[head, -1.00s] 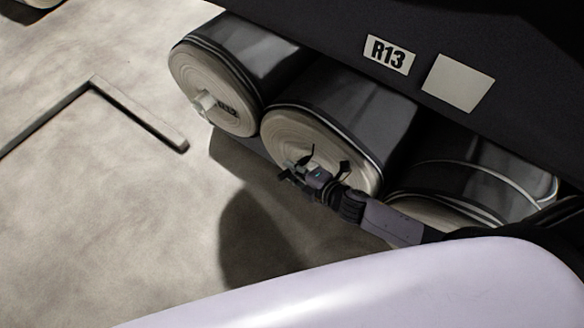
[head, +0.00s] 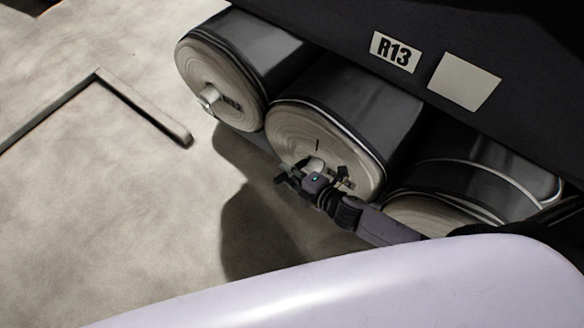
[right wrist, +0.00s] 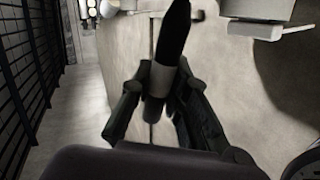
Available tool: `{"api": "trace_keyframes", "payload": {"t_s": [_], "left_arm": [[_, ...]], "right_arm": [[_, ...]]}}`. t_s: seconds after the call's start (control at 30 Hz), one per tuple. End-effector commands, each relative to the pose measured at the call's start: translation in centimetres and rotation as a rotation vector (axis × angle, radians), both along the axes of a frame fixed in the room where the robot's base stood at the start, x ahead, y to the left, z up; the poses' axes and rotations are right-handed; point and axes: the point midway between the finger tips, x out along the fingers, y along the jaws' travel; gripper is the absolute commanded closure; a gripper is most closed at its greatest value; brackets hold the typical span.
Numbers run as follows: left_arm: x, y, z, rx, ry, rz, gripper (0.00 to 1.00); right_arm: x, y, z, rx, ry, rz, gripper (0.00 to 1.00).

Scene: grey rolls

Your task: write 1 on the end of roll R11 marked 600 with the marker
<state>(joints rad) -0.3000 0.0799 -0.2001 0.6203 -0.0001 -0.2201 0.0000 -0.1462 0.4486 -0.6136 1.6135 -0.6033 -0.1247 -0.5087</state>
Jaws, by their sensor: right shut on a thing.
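A grey roll (head: 345,115) lies in the middle of the row, its pale layered end (head: 292,125) facing the lower left. A short dark upright stroke (head: 317,145) shows on that end. No roll number or 600 can be read there; my gripper covers part of it. My right gripper (head: 296,178) is in front of the lower part of this end. In the right wrist view its fingers (right wrist: 155,100) are shut on the marker (right wrist: 160,78), which has a white body and a black end. I cannot tell whether the marker touches the roll. My left gripper is not in view.
Another roll (head: 215,75) with dark lettering and a pale core stub lies to the left. A third roll (head: 455,180) lies to the right. A dark body with an R13 label (head: 395,52) overhangs the row. A floor bar (head: 145,107) lies left; floor around it is clear.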

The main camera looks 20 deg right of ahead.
Motion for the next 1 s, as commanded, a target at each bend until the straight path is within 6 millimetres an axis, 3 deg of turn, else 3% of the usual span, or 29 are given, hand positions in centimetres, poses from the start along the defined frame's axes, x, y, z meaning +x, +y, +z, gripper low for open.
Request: {"api": "trace_keyframes", "payload": {"t_s": [0.33, 1.0], "left_arm": [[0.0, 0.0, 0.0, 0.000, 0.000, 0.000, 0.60], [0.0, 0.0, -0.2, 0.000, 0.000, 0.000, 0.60]], "right_arm": [[-0.2, 0.3, 0.0, 0.001, 0.001, 0.001, 1.00], [-3.7, 4.7, 0.0, 0.000, -0.001, 0.000, 1.00]]}}
